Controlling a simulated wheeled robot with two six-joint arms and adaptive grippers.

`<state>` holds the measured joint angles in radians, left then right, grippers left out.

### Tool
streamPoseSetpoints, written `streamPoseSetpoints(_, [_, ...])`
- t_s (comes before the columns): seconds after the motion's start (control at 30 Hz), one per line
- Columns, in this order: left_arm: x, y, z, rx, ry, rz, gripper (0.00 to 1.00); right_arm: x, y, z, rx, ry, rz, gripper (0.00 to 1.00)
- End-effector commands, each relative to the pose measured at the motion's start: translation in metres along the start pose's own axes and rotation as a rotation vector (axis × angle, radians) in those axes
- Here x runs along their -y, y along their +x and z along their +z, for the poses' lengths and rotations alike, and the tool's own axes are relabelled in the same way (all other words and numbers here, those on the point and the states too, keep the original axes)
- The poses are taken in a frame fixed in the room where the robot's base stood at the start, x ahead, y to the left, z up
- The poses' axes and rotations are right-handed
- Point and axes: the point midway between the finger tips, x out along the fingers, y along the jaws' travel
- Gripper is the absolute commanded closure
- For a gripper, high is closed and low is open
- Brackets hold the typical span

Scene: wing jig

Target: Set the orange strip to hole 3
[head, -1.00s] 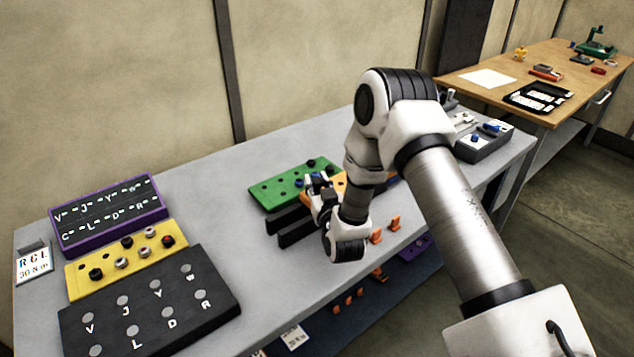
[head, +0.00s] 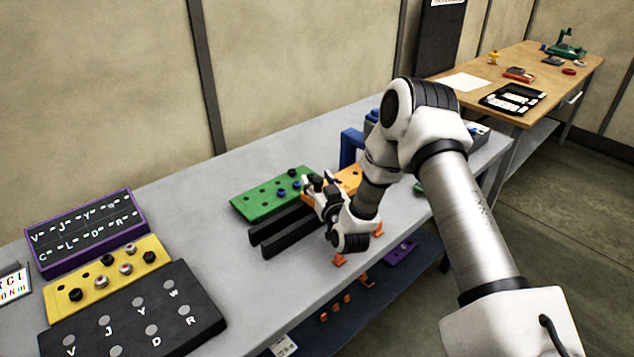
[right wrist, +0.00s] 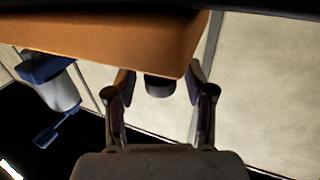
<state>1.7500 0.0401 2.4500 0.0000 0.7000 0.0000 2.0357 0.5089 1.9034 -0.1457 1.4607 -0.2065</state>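The orange strip (head: 348,175) lies at the right end of the green strip, partly hidden by my right arm. In the right wrist view the orange strip (right wrist: 100,35) fills the upper left, very close. My right gripper (head: 312,186) is at the strip's near left end. In the right wrist view its two fingers (right wrist: 160,82) stand apart, with a dark round peg or knob (right wrist: 160,87) between them under the strip's edge. Gaps show on both sides of it. The strip's hole numbers cannot be read. My left gripper is out of view.
A green strip (head: 262,204) with dark and blue knobs lies left. Two black bars (head: 285,232) lie in front. A blue bracket (head: 350,147) stands behind. A yellow knob board (head: 85,290) and lettered black board (head: 135,325) are at left.

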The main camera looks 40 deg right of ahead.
Motion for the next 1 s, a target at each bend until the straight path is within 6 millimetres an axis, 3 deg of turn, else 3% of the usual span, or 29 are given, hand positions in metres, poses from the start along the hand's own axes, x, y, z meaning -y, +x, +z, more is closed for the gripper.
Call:
streamPoseSetpoints(0.27, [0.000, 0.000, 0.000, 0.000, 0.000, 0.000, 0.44, 0.000, 0.000, -0.002, 0.000, 0.001, 0.000, 0.45])
streamPoseSetpoints(0.37, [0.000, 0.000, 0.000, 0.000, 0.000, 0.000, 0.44, 0.000, 0.000, -0.013, -0.001, 0.002, 0.001, 0.45])
streamPoseSetpoints(0.7, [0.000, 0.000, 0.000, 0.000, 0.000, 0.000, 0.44, 0.000, 0.001, -0.087, -0.002, 0.003, 0.001, 0.45])
streamPoseSetpoints(0.83, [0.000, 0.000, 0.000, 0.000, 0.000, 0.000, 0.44, 0.000, 0.001, -0.099, 0.000, 0.000, 0.000, 0.45])
streamPoseSetpoints(1.0, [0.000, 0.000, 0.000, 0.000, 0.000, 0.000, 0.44, 0.000, 0.001, -0.100, 0.001, 0.000, 0.000, 0.45])
